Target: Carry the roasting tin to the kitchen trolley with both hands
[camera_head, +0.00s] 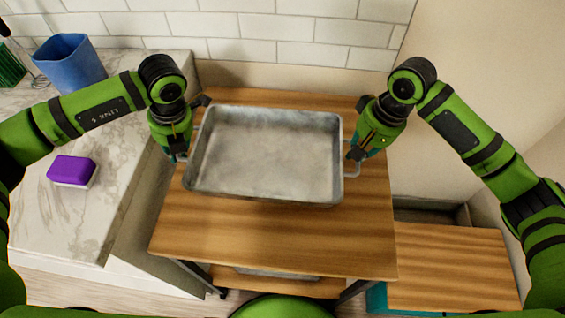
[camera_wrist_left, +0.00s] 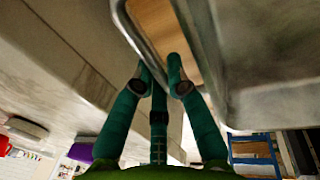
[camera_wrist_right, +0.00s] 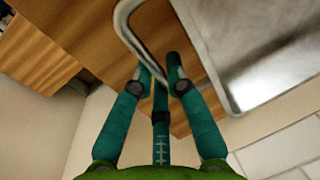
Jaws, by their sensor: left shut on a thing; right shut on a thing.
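The roasting tin (camera_head: 265,155) is grey metal, rectangular and empty, with a loop handle at each short end. It is level over the wooden top of the kitchen trolley (camera_head: 280,243); I cannot tell whether it touches it. My left gripper (camera_head: 180,152) is shut on the tin's left handle, which also shows in the left wrist view (camera_wrist_left: 145,40). My right gripper (camera_head: 355,154) is shut on the right handle, seen in the right wrist view (camera_wrist_right: 128,30). The fingers hide part of each handle.
A marble counter (camera_head: 50,225) on the left holds a purple and white sponge (camera_head: 72,170) and a blue container (camera_head: 70,63). A tiled wall (camera_head: 270,32) stands behind. A lower wooden surface (camera_head: 455,265) is at the right. The trolley's front strip is bare.

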